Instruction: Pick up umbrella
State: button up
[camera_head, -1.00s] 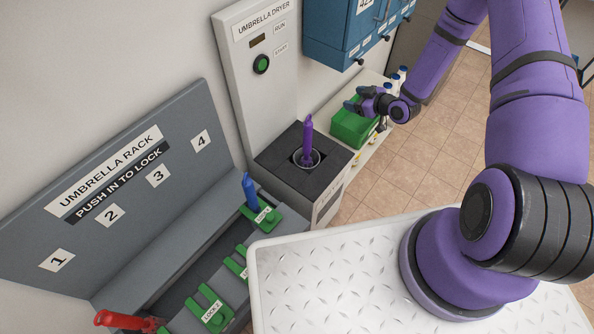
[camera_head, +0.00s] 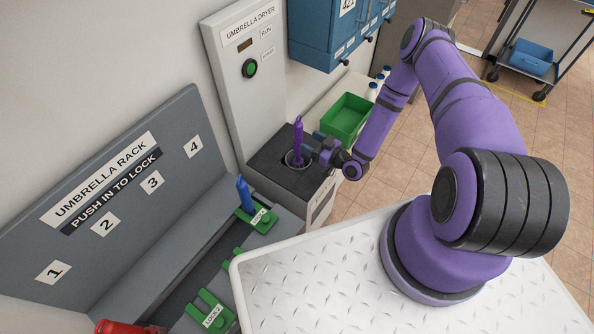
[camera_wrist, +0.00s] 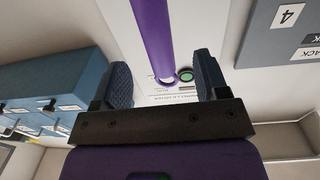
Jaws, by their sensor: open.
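A purple umbrella (camera_head: 298,140) stands upright in the round hole of the umbrella dryer (camera_head: 296,180), with only its upper part showing. My gripper (camera_head: 318,146) is just right of the umbrella in the head view, close to it. In the wrist view the umbrella (camera_wrist: 153,35) appears as a purple shaft between the two open fingers of my gripper (camera_wrist: 165,82). The fingers stand apart with a gap on each side of the shaft. I cannot tell whether the shaft is fully within the jaws. The umbrella's lower end is hidden in the dryer.
A blue umbrella (camera_head: 244,193) and a red one (camera_head: 118,327) sit in the umbrella rack (camera_head: 120,215) at left. A green bin (camera_head: 346,118) stands behind the dryer. Blue mailboxes (camera_head: 335,30) hang on the wall above. The dryer's tall panel (camera_head: 240,80) rises behind the hole.

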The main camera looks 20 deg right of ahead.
jog(key=x, duration=0.8)
jog(key=shift+d+f, duration=0.1)
jog(key=shift+f, duration=0.2)
grip_shut()
